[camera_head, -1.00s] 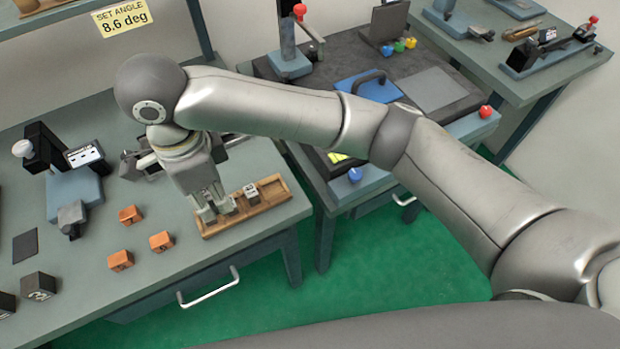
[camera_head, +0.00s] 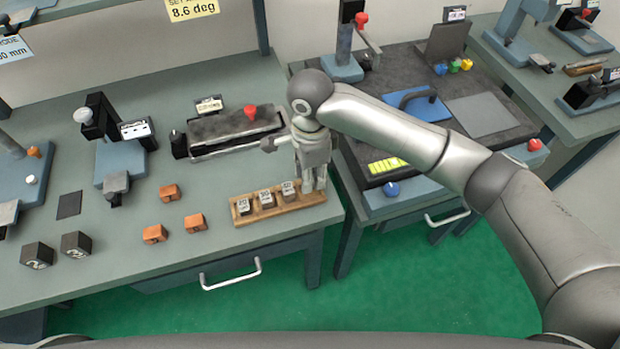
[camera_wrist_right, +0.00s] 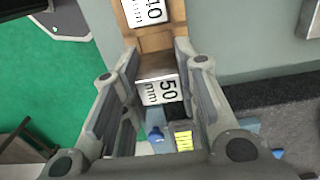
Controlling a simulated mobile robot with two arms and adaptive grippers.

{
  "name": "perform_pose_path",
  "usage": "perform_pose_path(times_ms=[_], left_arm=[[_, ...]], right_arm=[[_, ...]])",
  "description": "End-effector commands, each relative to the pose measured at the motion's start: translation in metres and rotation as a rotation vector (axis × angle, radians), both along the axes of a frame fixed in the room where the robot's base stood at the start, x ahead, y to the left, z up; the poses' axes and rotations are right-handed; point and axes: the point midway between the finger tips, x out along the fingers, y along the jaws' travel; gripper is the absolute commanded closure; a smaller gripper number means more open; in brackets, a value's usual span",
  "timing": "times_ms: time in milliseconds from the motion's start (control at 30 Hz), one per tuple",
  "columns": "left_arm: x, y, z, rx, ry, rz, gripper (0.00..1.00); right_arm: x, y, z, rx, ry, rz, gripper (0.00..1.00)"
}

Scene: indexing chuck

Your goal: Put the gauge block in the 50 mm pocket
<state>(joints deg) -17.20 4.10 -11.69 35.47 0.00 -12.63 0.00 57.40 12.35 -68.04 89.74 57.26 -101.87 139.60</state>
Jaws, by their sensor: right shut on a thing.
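The gauge block (camera_wrist_right: 160,89), a small block with a white face marked 50 mm, is between the fingers of my right gripper (camera_wrist_right: 158,98) in the right wrist view. In the head view my right gripper (camera_head: 314,188) points down at the right end of the wooden tray (camera_head: 275,212), and its fingers hide the block. The tray also shows in the wrist view (camera_wrist_right: 153,42), with a 40 mm block (camera_wrist_right: 144,12) beside the held one. I cannot tell whether the held block is above the end pocket or inside it. My left gripper is not in view.
Three marked blocks (camera_head: 265,199) sit in the tray's other pockets. Several orange blocks (camera_head: 155,233) and two dark blocks (camera_head: 76,244) lie left of it. A clamp fixture (camera_head: 235,127) stands behind. The bench's front edge is close to the tray.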

Motion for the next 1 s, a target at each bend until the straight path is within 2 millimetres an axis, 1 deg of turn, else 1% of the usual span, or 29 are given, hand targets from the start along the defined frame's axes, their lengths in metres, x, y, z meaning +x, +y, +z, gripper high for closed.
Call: perform_pose_path(times_ms=[33,100,200,567,600,733,1000], left_arm=[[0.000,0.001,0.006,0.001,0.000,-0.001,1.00],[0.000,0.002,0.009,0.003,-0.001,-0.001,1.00],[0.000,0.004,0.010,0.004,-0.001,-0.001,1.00],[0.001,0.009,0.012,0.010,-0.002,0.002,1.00],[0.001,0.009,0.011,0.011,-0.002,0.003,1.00],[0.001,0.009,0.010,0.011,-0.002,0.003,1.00],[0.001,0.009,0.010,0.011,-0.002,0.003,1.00]], right_arm=[[-0.001,0.000,-0.007,-0.003,0.003,0.000,1.00],[-0.001,0.000,-0.017,-0.002,0.003,0.000,1.00],[-0.001,0.001,-0.025,0.001,0.000,0.000,1.00],[-0.001,0.001,-0.029,0.001,0.001,-0.001,1.00],[-0.001,0.001,-0.030,0.000,0.000,-0.001,0.68],[-0.001,0.001,-0.030,0.000,0.000,0.000,0.51],[-0.001,0.001,-0.030,0.000,0.001,0.000,0.50]])
